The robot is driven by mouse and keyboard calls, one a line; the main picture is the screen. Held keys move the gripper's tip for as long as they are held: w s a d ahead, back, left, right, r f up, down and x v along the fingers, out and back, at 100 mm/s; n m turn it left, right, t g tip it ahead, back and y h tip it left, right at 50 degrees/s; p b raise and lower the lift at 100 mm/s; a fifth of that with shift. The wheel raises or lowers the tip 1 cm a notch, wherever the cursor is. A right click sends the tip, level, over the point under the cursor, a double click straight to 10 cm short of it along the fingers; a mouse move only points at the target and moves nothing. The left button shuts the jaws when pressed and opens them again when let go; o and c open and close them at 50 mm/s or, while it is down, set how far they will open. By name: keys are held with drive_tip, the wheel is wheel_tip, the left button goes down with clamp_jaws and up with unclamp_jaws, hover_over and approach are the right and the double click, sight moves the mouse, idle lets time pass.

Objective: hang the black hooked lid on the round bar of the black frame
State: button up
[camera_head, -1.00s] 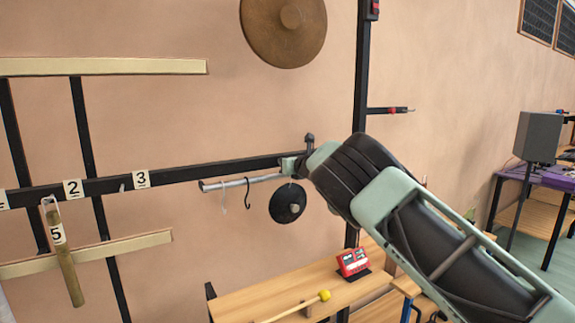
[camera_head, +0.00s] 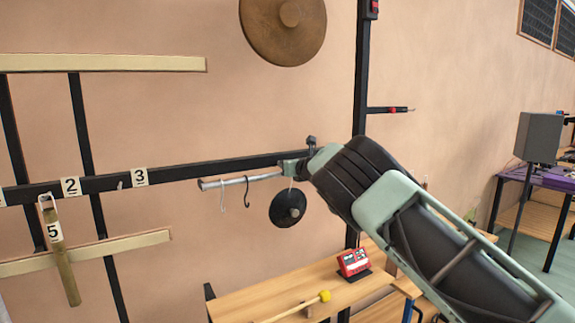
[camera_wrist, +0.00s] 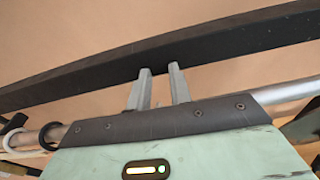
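The black lid (camera_head: 284,209), a round disc with a central knob, hangs below my gripper near the right part of the round bar (camera_head: 232,182). A thin pale piece rises from the lid towards the bar; its upper end is hidden, so I cannot tell whether it rests on the bar. My gripper (camera_head: 288,168) is at the bar, above the lid. In the wrist view its two grey fingers (camera_wrist: 160,72) stand apart with nothing visible between them. The silver bar also shows there (camera_wrist: 292,91), passing behind my gripper body. The black frame's beam (camera_head: 215,171) runs behind.
A pale hook (camera_head: 222,196) and a black hook (camera_head: 247,193) hang on the bar left of the lid. A black upright (camera_head: 361,90) stands behind my arm. A wooden table (camera_head: 245,299) below carries a red device (camera_head: 353,262) and a yellow-headed mallet (camera_head: 324,296). A gong (camera_head: 272,38) hangs above.

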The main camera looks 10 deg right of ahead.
drive_tip(key=shift+s+a+f, duration=0.15)
drive_tip(key=shift+a+f, duration=0.3)
drive_tip(key=shift+a, duration=0.35)
drive_tip(key=w+d+r+b+v, duration=0.1)
drive_tip(key=b+v, duration=0.7)
drive_tip(key=v, duration=1)
drive_tip(key=s+a+f+m+g+h, duration=0.2)
drive_tip(key=s+a+f+m+g, duration=0.2)
drive_tip(key=s+f+m, duration=0.5)
drive_tip(key=s+a+f+m+g+h, duration=0.1)
drive_tip(key=s+a+f+m+g, duration=0.2)
drive_tip(key=s+f+m, duration=0.7)
drive_tip(key=s+a+m+g, duration=0.1)
drive_tip(key=s+m+g, duration=0.2)
drive_tip(key=s, duration=0.7)
drive_tip(key=s+a+f+m+g+h, duration=0.1)
drive_tip(key=s+m, duration=0.4)
drive_tip(key=s, duration=0.6)
drive_tip(key=s+a+f+m+g, duration=0.1)
drive_tip(key=s+m+g, duration=0.3)
drive_tip(key=s, duration=0.6)
drive_tip(key=shift+s+a+g, duration=0.2)
drive_tip(key=shift+a+g, duration=0.3)
drive_tip(key=shift+a, duration=0.15)
